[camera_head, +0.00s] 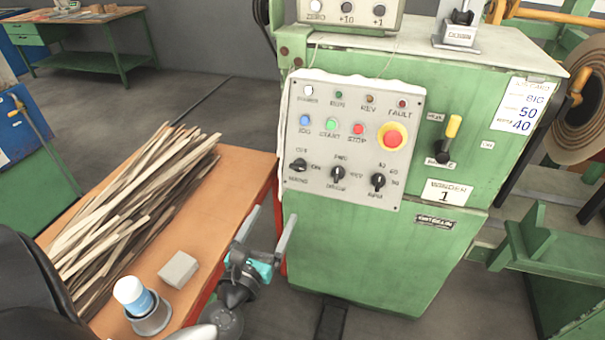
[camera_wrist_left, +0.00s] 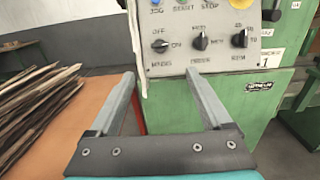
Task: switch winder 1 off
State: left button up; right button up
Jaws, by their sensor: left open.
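Winder 1 (camera_head: 365,265) is a green machine with a "WINDER 1" plate. Its light grey control panel (camera_head: 346,103) faces me. The black mains knob (camera_head: 298,165), at the panel's lower left, has OFF above it and ON to its right; its handle seems turned towards ON. The knob also shows in the left wrist view (camera_wrist_left: 160,46). The white lamp (camera_head: 308,90) at the panel's top left looks bright. My left gripper (camera_head: 276,212) is open and empty, below the knob and apart from the panel. In the left wrist view the knob appears between and beyond the fingertips (camera_wrist_left: 160,74). My right gripper is out of view.
An orange-topped bench (camera_head: 235,185) with a pile of wooden strips (camera_head: 130,200), a grey block (camera_head: 178,270) and a white-and-blue container (camera_head: 133,296) stands left of the winder. A red stop button (camera_head: 392,137) and two other knobs share the panel. A green frame (camera_head: 555,255) stands at right.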

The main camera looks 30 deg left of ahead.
aim_at(297, 170)
pick_arm(q)
jog(key=x, duration=1.5)
jog(key=shift+d, duration=0.1)
grip_shut()
dwell(0.4)
